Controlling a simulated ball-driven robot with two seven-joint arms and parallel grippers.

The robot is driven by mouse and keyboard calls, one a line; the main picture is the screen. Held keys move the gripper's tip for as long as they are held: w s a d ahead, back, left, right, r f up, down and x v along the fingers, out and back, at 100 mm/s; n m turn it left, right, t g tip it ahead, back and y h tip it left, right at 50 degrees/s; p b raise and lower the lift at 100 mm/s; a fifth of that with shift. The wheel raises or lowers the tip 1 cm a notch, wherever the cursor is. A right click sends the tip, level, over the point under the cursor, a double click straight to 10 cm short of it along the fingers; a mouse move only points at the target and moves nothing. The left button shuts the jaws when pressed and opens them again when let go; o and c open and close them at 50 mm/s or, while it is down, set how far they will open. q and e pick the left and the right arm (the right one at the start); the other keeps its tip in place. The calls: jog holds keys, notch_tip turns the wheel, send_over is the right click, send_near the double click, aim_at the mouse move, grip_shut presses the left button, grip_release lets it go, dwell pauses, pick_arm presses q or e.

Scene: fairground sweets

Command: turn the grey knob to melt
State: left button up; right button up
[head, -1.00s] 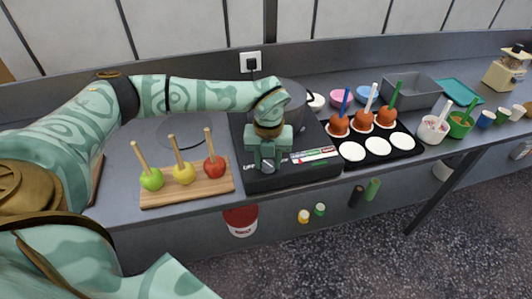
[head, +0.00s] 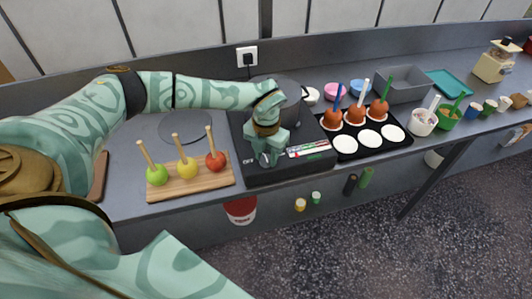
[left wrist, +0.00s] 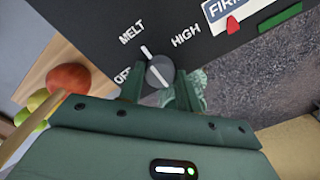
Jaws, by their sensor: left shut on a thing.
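My left gripper (head: 269,158) is at the front of the black cooker (head: 290,173) and is shut on the grey knob. In the left wrist view the grey knob (left wrist: 160,71) sits between the fingers (left wrist: 161,88) of that gripper. The white line on the knob points up-left, about in line with a white mark on the panel beside the word MELT (left wrist: 132,33). OFF (left wrist: 122,76) is left of the knob and HIGH (left wrist: 186,37) is up to its right. In the head view the gripper mostly hides the knob. My right gripper is not in view.
A wooden board (head: 193,188) with three apples on sticks is left of the cooker. A pot (head: 287,92) stands on the cooker, behind my gripper. A black tray (head: 352,153) with coated apples and white discs is to the right.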

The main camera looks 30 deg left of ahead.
aim_at(266, 158)
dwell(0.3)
pick_arm(q)
jog(key=o, duration=1)
jog(key=shift+c, duration=0.2)
notch_tip(266, 158, up, 16)
jog(key=p, duration=0.2)
jog(key=shift+r, duration=0.2)
